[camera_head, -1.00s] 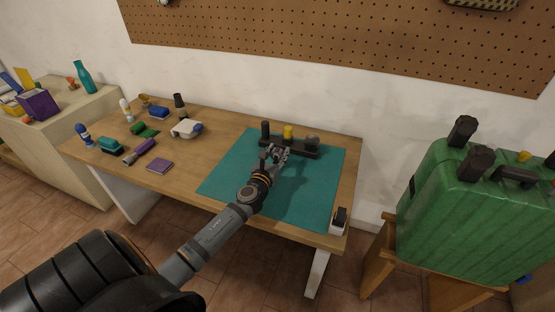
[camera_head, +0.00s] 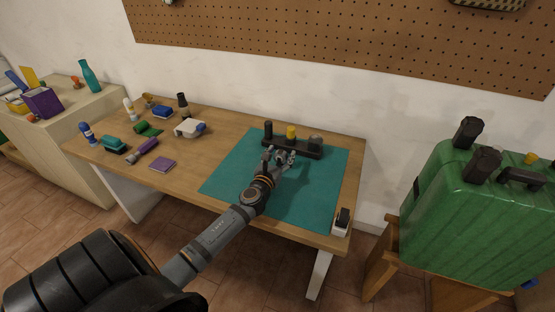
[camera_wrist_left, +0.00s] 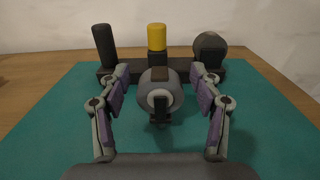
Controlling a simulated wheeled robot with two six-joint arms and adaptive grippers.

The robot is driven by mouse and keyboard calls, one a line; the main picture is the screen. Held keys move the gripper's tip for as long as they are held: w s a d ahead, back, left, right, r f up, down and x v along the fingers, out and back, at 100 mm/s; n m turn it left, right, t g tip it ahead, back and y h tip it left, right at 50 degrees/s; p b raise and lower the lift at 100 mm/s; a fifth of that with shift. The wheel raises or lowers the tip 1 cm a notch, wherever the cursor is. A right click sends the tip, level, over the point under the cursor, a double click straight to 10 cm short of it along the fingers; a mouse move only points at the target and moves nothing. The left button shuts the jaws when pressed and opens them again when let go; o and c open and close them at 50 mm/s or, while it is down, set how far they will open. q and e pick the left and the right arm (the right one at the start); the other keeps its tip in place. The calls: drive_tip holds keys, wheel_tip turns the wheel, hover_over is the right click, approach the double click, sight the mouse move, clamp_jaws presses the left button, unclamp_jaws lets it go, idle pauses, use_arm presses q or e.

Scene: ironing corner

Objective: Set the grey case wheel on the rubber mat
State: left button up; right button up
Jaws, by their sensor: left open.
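The grey case wheel (camera_wrist_left: 160,95), a rounded grey body with a dark band and a pale ring, sits between my left gripper's fingers in the left wrist view. My left gripper (camera_wrist_left: 160,100) is open, with a visible gap on each side of the wheel. The teal rubber mat (camera_wrist_left: 60,130) lies below; I cannot tell whether the wheel touches it. In the head view my left gripper (camera_head: 281,153) is over the mat (camera_head: 235,172), just in front of the dark rack, and its fingers largely hide the wheel. My right gripper is not in view.
The dark rack (camera_wrist_left: 238,72) holds a black cylinder (camera_wrist_left: 104,45), a yellow cylinder (camera_wrist_left: 156,38) and a dark round piece (camera_wrist_left: 209,48). A green case (camera_head: 480,220) stands at the right. Several small items lie on the table's left. The mat's front is clear.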

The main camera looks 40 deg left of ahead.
sight(279, 157)
use_arm(q)
drive_tip(key=v, duration=0.5)
drive_tip(key=shift+s+d, duration=0.1)
drive_tip(key=shift+s, duration=0.2)
drive_tip(key=v, duration=0.5)
drive_tip(key=shift+b, duration=0.4)
drive_tip(key=shift+s+d+r, duration=0.1)
drive_tip(key=shift+s+d, duration=0.1)
drive_tip(key=shift+s, duration=0.45)
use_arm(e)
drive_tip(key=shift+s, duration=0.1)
